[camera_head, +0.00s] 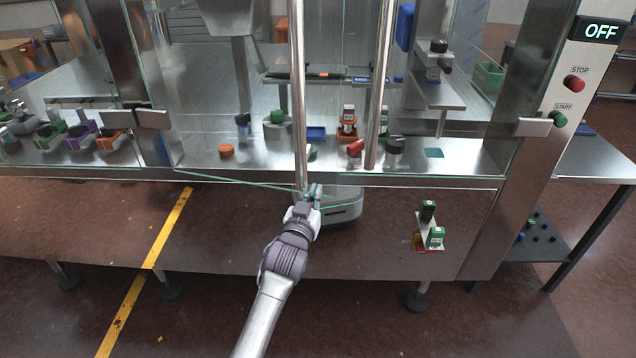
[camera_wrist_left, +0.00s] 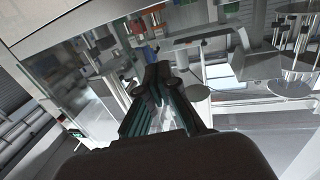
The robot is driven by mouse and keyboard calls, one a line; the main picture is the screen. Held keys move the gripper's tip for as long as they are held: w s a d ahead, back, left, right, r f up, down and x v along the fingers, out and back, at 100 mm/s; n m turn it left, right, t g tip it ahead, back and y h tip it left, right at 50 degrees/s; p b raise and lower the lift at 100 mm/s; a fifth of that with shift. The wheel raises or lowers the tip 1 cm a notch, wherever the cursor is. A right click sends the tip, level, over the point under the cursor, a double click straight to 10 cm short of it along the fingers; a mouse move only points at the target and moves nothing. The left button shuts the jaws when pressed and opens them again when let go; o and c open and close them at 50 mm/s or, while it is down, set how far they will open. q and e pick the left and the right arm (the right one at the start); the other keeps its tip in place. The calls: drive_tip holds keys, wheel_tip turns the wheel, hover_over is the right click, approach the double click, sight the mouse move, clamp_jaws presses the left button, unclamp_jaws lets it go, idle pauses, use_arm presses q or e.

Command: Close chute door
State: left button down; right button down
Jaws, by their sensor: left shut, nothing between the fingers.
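The machine's front has clear glass doors. The left glass door (camera_head: 235,150) stands swung outward, its green bottom edge slanting from the left hinge side toward my gripper. A tall vertical metal handle bar (camera_head: 299,100) is at its free edge, and a second bar (camera_head: 379,85) stands to its right. My left gripper (camera_head: 312,193) is shut and empty near the lower end of the left bar; I cannot tell whether it touches the glass or bar. In the wrist view the left gripper's dark fingers (camera_wrist_left: 157,80) are together. My right gripper is not in view.
Behind the glass, an orange puck (camera_head: 226,151), a red cylinder (camera_head: 355,148) and other parts stand on the metal deck (camera_head: 265,162). A control post (camera_head: 545,95) with an OFF display and red and green buttons stands at right. Green switches (camera_head: 434,237) sit on the lower panel.

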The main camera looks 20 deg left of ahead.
use_arm(q)
drive_tip(key=shift+w, duration=1.35)
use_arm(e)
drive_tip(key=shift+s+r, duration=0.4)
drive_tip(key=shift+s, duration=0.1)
use_arm(q)
drive_tip(key=shift+f, duration=0.1)
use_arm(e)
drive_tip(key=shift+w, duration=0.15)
